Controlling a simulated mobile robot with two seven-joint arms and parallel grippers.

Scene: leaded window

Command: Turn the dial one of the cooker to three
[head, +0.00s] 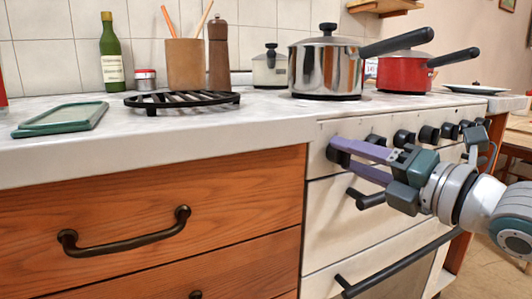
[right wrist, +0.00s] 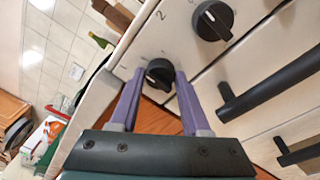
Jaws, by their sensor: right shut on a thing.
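The cooker (head: 322,200) has a pale front with a row of black dials near its top. My right gripper (head: 338,152) reaches in from the right with its purple fingers at the leftmost dial. In the right wrist view this dial (right wrist: 159,73) is black and round with a light pointer mark, and sits between the fingertips of the right gripper (right wrist: 155,80), which is shut on it. The marks around it are too small to read surely. A second dial (right wrist: 212,20) stands free beside it. My left gripper is not in view.
A dark handle (head: 368,199) sticks out just below the right gripper, with a longer oven handle (head: 395,263) lower down. A steel pot (head: 328,66) and a red pan (head: 400,75) stand on top. Wooden drawers (head: 150,215) lie to the left.

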